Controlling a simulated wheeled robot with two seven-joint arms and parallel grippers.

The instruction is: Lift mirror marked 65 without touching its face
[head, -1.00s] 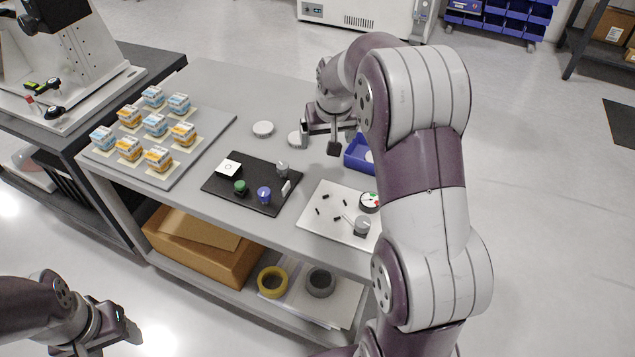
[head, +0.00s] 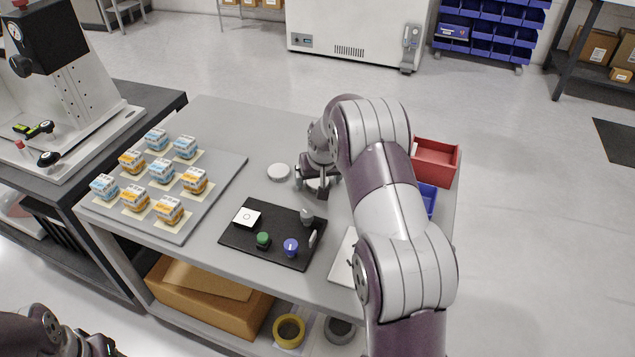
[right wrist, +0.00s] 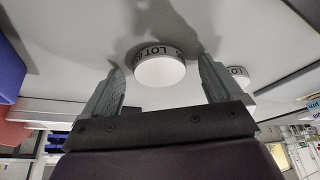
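Two round white discs stand on the grey table. One disc (head: 278,171) is clear in the head view, left of my right gripper (head: 317,187). The other disc is mostly hidden under that gripper in the head view. In the right wrist view this near disc (right wrist: 160,72) lies between the two spread fingers, apart from both as far as I can see. Its rim reads "LOT" and a partly legible number. The second disc (right wrist: 238,73) shows behind the right-hand finger. My left gripper (head: 101,346) is at the bottom left, cut off by the frame.
A black mat (head: 238,238) with small knobs and a white square lies in front of my right gripper. A grey board (head: 215,185) with several small boxes is at left. A red bin (head: 437,162) and a blue bin (head: 428,198) stand beside my right arm.

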